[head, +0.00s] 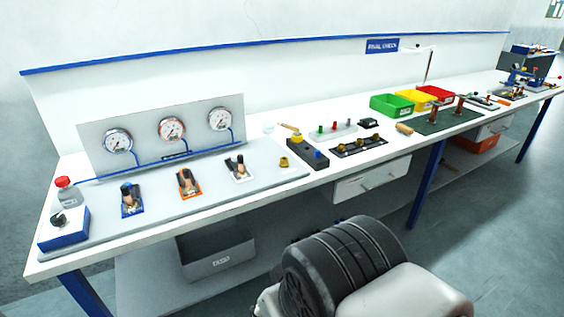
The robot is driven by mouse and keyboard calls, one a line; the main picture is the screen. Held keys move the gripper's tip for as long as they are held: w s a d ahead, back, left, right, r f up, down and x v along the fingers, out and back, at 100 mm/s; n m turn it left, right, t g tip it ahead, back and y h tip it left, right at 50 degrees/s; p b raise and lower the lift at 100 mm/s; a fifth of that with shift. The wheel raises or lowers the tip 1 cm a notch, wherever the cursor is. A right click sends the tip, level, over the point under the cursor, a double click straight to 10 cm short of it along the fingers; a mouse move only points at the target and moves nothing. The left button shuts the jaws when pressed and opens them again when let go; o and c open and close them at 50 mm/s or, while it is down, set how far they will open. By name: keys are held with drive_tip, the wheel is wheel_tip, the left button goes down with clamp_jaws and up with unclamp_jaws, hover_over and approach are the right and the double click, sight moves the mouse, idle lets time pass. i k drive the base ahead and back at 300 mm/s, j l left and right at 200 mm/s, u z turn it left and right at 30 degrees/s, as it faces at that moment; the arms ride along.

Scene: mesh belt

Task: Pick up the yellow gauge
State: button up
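No thing that is clearly a yellow gauge can be made out at this size. A small yellow piece (297,138) stands at the back end of a black block (305,155) near the middle of the bench; I cannot tell whether it is a gauge. Three round dial gauges sit on the grey upright panel (90,135) at the left: one with a blue-grey rim (118,141), one with an orange rim (171,130) and one with a pale rim (219,119). My gripper is not in view; a dark ribbed part of my own body shows at the bottom.
The long white bench (330,185) holds mounted valves (188,182), a clear red-capped bottle (65,190), a blue-white box (63,228), a black strip with fittings (358,146), and green (391,105), yellow (414,101) and red (436,94) bins. The front edge right of centre has some bare room.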

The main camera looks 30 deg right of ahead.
sight(296, 136)
drive_tip(key=i+l+z, duration=0.2)
drive_tip(key=i+l, duration=0.45)
drive_tip(key=i+l+z, duration=0.15)
drive_tip(key=i+l, duration=0.55)
drive_tip(key=i+l+z, duration=0.2)
drive_tip(key=i+l, duration=0.4)
drive_tip(key=i, duration=0.1)
